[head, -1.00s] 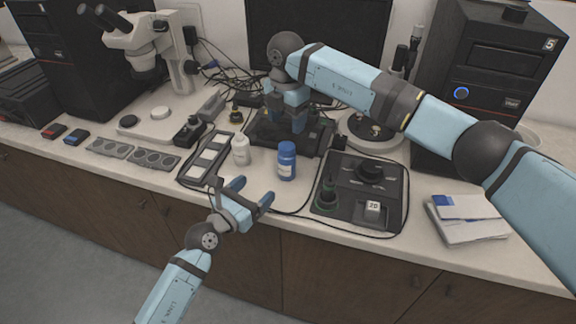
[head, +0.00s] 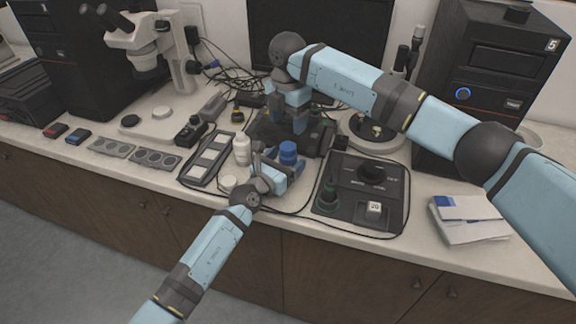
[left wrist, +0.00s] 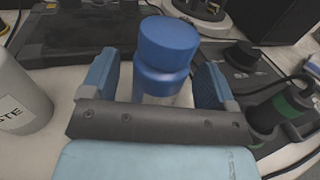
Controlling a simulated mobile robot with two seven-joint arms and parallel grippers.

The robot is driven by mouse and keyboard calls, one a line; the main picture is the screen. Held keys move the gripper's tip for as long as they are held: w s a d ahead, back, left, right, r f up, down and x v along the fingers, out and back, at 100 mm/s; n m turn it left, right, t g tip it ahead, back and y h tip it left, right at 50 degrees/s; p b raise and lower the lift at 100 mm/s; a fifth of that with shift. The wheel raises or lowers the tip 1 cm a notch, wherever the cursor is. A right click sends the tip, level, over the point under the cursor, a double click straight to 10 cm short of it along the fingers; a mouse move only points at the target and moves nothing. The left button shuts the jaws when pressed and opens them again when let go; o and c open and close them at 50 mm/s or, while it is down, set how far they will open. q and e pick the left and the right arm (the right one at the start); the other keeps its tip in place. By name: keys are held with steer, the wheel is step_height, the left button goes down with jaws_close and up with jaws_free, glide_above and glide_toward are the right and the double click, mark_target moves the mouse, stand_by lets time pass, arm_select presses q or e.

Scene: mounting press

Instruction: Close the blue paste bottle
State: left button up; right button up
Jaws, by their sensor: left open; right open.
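The blue paste bottle (head: 288,150) stands upright on the bench with a blue cap on its top. In the left wrist view the bottle (left wrist: 166,50) is between the two blue fingers of my left gripper (left wrist: 158,85). My left gripper is open around it, with a gap visible beside the bottle; I cannot tell if either finger touches. In the head view my left gripper (head: 277,172) hides the bottle's lower part. My right gripper (head: 300,118) is open over the dark tray behind the bottle, and holds nothing that I can see.
A white bottle (head: 242,148) labelled with paste lettering stands close left of the left gripper. A white round piece (head: 228,182) lies in front of it. A black control box (head: 345,205) with knobs is right. A slotted frame (head: 206,158) lies left.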

arm_select(q)
steer(key=shift+w+d, duration=0.25)
steer(key=shift+w, duration=0.1)
